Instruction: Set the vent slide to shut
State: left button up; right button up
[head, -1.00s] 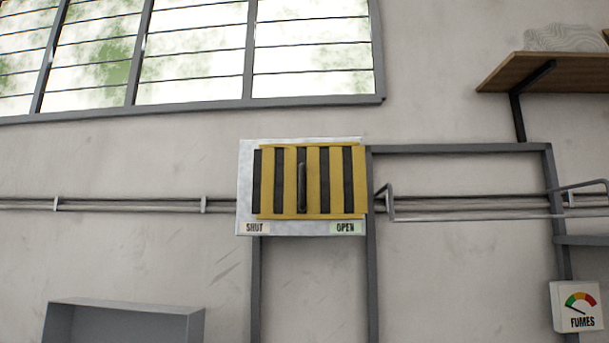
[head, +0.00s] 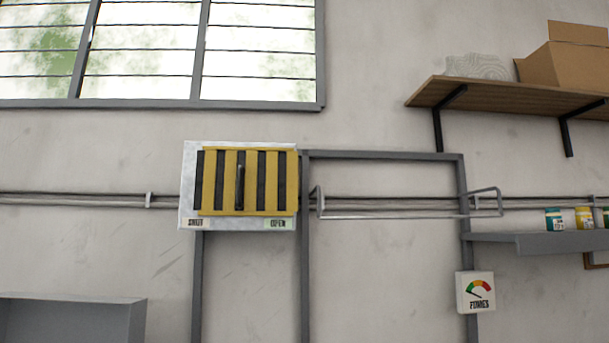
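The vent slide (head: 231,182) is a yellow slatted plate with dark slots between its bars. It sits on a pale metal back plate (head: 188,205) on the wall, left of the middle in the head view. A dark vertical handle (head: 239,187) stands near the slide's middle. The slide lies toward the right of the back plate, and dark slots show between the yellow bars. A SHUT label (head: 196,223) is at the lower left and a green OPEN label (head: 279,224) at the lower right. Neither of my grippers is in view.
A grey frame (head: 382,155) and a wire rail (head: 400,216) are right of the vent. A fumes gauge (head: 475,292) hangs lower right. A wooden shelf (head: 500,95) holds a cardboard box (head: 565,68). A grey cabinet (head: 75,310) is lower left.

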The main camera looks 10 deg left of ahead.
aim_at(230, 176)
jog(key=u, duration=1.15)
jog(key=k, duration=0.1)
jog(key=z, duration=2)
jog(key=i, duration=0.75)
jog(key=u, duration=0.35)
